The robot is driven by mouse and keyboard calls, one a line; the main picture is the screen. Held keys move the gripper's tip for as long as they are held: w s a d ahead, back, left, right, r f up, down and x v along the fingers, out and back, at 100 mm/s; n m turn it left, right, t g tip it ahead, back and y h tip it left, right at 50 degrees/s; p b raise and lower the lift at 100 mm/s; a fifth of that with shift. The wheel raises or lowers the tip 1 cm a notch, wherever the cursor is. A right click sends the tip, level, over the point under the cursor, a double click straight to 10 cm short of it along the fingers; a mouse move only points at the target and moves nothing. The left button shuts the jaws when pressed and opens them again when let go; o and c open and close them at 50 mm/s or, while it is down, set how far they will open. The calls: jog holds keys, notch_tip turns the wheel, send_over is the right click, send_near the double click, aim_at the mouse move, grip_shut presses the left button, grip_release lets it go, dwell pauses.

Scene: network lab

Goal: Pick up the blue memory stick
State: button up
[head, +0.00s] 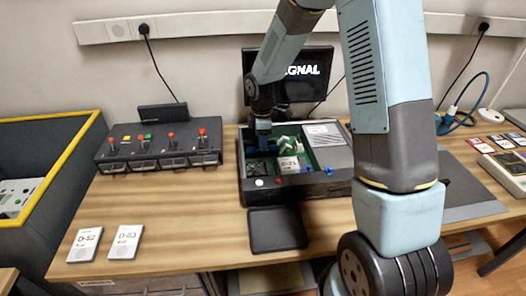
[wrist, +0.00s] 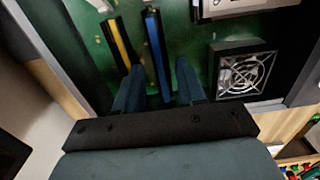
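The blue memory stick (wrist: 155,45) stands on the green board inside the open computer case (head: 262,192). In the wrist view its near end lies between the two fingers of my gripper (wrist: 159,76). The fingers are apart, one on each side of the stick, and do not visibly touch it. A yellow stick (wrist: 118,43) stands just to the left, close to the left finger. In the head view my gripper (head: 262,128) is low over the back left of the case.
A square fan (wrist: 240,72) is right of the fingers. The case walls surround my gripper. A monitor (head: 311,72) stands behind the case. A switch panel (head: 160,148) is at the left, with two white cards (head: 125,242) in front. The wood between them and the case is clear.

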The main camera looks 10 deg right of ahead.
jog(key=shift+f, duration=0.7)
jog(key=shift+c, duration=0.2)
grip_shut()
